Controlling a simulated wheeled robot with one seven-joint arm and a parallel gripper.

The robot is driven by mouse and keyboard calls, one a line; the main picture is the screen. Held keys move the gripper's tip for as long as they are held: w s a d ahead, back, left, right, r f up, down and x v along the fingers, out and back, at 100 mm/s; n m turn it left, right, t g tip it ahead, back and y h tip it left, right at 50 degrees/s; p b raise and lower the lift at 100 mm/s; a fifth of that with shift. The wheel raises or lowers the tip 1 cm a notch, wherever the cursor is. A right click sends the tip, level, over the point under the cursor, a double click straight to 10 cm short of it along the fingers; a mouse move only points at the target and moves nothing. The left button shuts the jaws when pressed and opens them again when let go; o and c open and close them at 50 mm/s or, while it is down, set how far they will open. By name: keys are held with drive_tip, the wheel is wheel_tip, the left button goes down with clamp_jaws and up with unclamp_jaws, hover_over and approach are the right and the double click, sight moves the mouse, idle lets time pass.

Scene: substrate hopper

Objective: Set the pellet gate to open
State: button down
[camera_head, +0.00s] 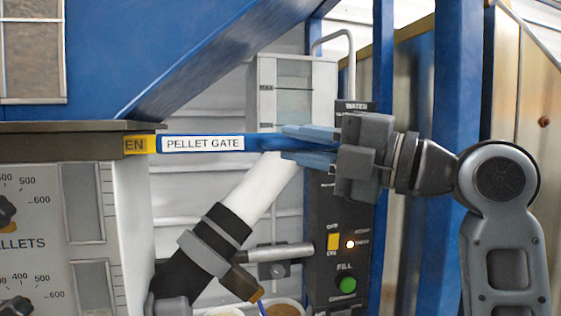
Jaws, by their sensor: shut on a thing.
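The pellet gate is a blue bar (256,146) with a white "PELLET GATE" label. It lies level, reaching right from the edge of the grey housing. A yellow plate (139,145) at its left end shows the letters "EN"; the rest of that word is hidden. My gripper (288,144) comes in from the right, with its blue-grey fingers shut on the right end of the bar. The fingers hide that end of the bar.
A dark control panel (324,255) with a yellow switch and green FILL button (346,285) stands below my gripper. A white pipe (268,185) slants beneath the bar. A blue post (455,80) stands behind my arm. Dials (8,213) are at left.

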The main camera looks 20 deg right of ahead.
sight(337, 145)
drive_tip(key=d, duration=0.1)
drive_tip(key=d+b, duration=0.1)
drive_tip(key=d, duration=0.1)
drive_tip(key=shift+f, duration=0.25)
drive_tip(key=shift+d+r+b, duration=0.2)
drive_tip(key=shift+d+b, duration=0.2)
drive_tip(key=shift+d, duration=0.05)
drive_tip(key=c, duration=1.1)
unclamp_jaws()
drive_tip(key=shift+s+d, duration=0.1)
drive_tip(key=b+v, duration=0.2)
drive_tip(key=v, duration=0.5)
drive_tip(key=shift+s+d, duration=0.25)
drive_tip(key=shift+s, duration=0.1)
drive_tip(key=shift+f, duration=0.1)
